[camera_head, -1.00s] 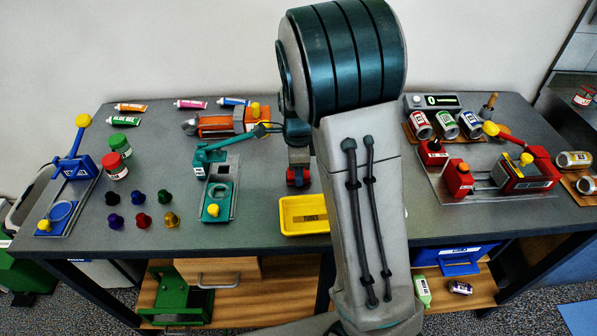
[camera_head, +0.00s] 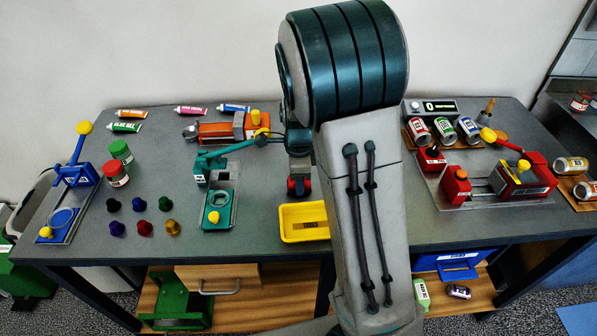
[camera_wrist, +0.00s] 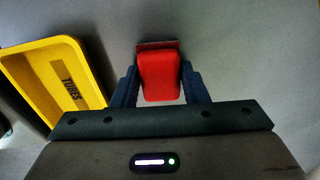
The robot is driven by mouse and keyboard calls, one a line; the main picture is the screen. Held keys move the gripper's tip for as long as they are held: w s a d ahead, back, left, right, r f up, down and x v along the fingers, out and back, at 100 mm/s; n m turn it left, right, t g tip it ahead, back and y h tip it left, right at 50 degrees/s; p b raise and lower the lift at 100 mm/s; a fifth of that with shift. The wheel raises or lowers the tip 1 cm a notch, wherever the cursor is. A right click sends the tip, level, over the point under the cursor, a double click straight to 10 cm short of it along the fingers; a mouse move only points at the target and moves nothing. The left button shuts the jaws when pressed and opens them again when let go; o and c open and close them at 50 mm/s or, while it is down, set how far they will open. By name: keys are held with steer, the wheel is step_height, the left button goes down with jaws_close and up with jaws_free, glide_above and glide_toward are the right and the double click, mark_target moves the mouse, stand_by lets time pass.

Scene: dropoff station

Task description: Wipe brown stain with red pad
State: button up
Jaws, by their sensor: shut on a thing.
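The red pad (camera_wrist: 160,78) is a rounded block between the two dark blue fingers of my gripper (camera_wrist: 161,86) in the wrist view. My gripper is shut on it. A dull brownish-red strip (camera_wrist: 158,45) shows along the pad's far edge; I cannot tell whether it is the stain or part of the pad. In the head view the pad (camera_head: 299,187) is a small red patch under my gripper (camera_head: 299,178), just behind the yellow tray. Contact with the table is unclear. I make out no other brown stain; my arm hides part of the table.
The yellow tray (camera_wrist: 55,82) marked TUBES lies close left of my gripper in the wrist view. In the head view, a teal fixture (camera_head: 218,205) stands left of the tray and a red machine (camera_head: 525,180) stands right. Grey tabletop (camera_head: 268,190) lies bare between fixture and pad.

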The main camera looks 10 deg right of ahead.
mark_target(300, 199)
steer(key=shift+s+a+f+p, duration=0.1)
steer(key=shift+s+a+p, duration=0.1)
steer(key=shift+s, duration=0.65)
steer(key=shift+s+a+p, duration=0.1)
steer(key=shift+s+a, duration=0.05)
steer(key=shift+s, duration=0.7)
steer(key=shift+s+f, duration=0.2)
steer(key=shift+w, duration=0.1)
